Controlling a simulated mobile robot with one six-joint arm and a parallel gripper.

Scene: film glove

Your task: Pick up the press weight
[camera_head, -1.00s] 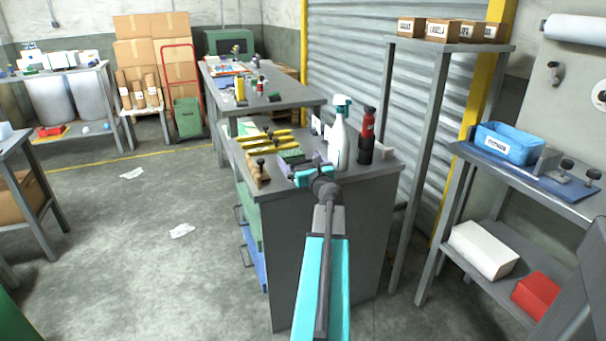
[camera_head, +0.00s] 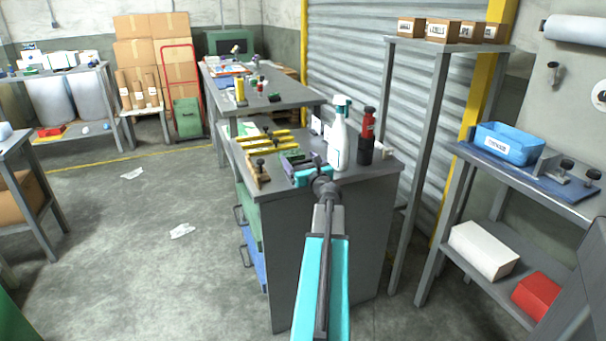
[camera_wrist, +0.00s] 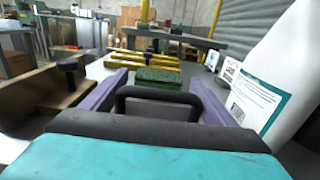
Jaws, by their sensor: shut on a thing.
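What looks like the press weight shows its black arched handle (camera_wrist: 166,91) in the wrist view, just beyond the dark edge of my gripper (camera_wrist: 160,136). Its body is mostly hidden. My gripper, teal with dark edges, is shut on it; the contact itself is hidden. In the head view my gripper (camera_head: 312,176) is low over the near end of the grey workbench (camera_head: 365,181). I cannot tell whether the weight is clear of the bench.
A white spray bottle (camera_head: 339,140) and a red-and-black bottle (camera_head: 366,135) stand close on the right. A wooden block with black knobs (camera_head: 256,172) lies left. A green block (camera_wrist: 158,75) and yellow bars (camera_head: 263,140) lie beyond. The floor left of the bench is largely clear.

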